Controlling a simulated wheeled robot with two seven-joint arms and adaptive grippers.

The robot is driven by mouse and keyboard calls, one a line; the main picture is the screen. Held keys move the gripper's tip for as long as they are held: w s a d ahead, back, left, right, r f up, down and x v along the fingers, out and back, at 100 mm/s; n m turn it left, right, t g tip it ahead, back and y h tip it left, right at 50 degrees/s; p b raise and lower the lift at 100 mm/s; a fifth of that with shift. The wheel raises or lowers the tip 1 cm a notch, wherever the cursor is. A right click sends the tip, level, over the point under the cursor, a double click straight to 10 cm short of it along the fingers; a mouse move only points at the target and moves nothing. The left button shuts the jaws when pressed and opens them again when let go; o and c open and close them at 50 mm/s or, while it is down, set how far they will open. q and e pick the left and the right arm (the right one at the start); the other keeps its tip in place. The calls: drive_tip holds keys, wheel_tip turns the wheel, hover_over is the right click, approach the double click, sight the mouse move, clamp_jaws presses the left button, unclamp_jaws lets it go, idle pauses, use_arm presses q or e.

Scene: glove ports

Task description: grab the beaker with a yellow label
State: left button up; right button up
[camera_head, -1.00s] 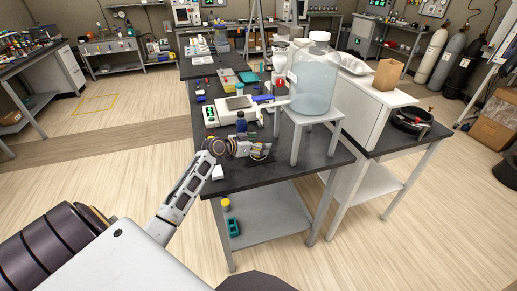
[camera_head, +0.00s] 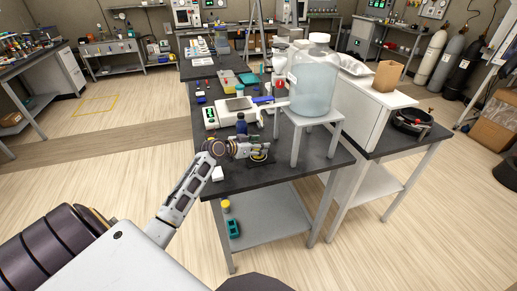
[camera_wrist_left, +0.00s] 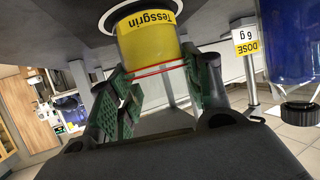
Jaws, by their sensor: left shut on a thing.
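In the left wrist view, which appears upside down, the beaker (camera_wrist_left: 148,45) has a yellow label reading "Tessgrin" and a thin red band. My left gripper (camera_wrist_left: 157,72) is shut on it, with a green-padded finger on each side. A dark round pad with a pale rim (camera_wrist_left: 108,20) is at its base; I cannot tell whether they touch. In the head view my left gripper (camera_head: 262,148) is low over the near part of the dark bench (camera_head: 290,172), and the beaker is mostly hidden there. My right gripper is not in view.
A blue bottle (camera_head: 241,126) with a dark cap stands close by; it also shows in the left wrist view (camera_wrist_left: 290,42). A "DOSE 6 g" card (camera_wrist_left: 247,42) is near it. A balance (camera_head: 235,108) is behind, and a large carboy (camera_head: 313,80) on a white stand is to the right.

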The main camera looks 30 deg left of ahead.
use_arm(q)
drive_tip(key=shift+r, duration=0.95)
wheel_tip(320, 180, up, 8)
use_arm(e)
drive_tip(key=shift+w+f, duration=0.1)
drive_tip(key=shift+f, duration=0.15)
use_arm(q)
drive_tip(key=shift+r, duration=0.1)
